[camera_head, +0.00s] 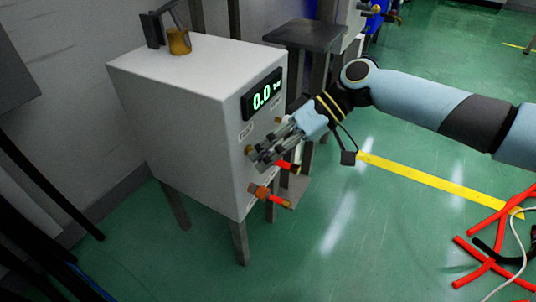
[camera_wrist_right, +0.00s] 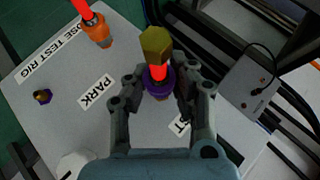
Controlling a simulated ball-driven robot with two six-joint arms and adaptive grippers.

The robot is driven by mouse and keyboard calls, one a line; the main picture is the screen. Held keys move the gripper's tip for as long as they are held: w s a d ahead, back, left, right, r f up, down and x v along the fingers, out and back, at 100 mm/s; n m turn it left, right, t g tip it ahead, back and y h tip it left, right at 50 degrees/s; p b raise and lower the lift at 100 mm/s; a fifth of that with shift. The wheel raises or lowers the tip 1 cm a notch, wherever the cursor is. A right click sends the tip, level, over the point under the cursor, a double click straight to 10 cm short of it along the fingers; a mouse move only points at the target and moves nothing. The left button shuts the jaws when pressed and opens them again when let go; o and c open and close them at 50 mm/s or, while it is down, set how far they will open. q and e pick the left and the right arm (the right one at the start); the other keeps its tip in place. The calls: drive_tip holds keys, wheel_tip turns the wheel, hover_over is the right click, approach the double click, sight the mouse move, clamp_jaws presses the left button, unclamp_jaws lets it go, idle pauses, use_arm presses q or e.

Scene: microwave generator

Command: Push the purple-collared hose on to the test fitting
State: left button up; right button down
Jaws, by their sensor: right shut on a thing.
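My right gripper (camera_wrist_right: 159,84) is shut around the purple collar (camera_wrist_right: 158,80) of a short red hose with a brass hex end (camera_wrist_right: 155,44). The hose points at the rig's pale front panel. A bit of brass shows below the collar. Its contact with the panel, and the test fitting itself, are hidden behind the gripper; a partly covered label ending in "ST" (camera_wrist_right: 180,124) is beside it. In the head view my right gripper (camera_head: 268,157) is at the panel, with the red hose (camera_head: 287,166) sticking out. My left gripper is not in view.
An orange-collared red hose (camera_wrist_right: 98,32) sits on the panel, lower in the head view (camera_head: 262,191). A small brass-and-purple fitting (camera_wrist_right: 42,96) is beside the "PARK" label (camera_wrist_right: 97,92). The rig's display (camera_head: 262,96) reads 0.0 bar. Red hoses (camera_head: 490,250) lie on the floor at right.

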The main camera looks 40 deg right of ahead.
drive_tip(key=shift+w+a, duration=0.2)
drive_tip(key=shift+w, duration=0.35)
idle(0.5)
drive_tip(key=c, duration=1.1)
unclamp_jaws()
drive_tip(key=shift+o, duration=0.2)
drive_tip(key=v, duration=1.2)
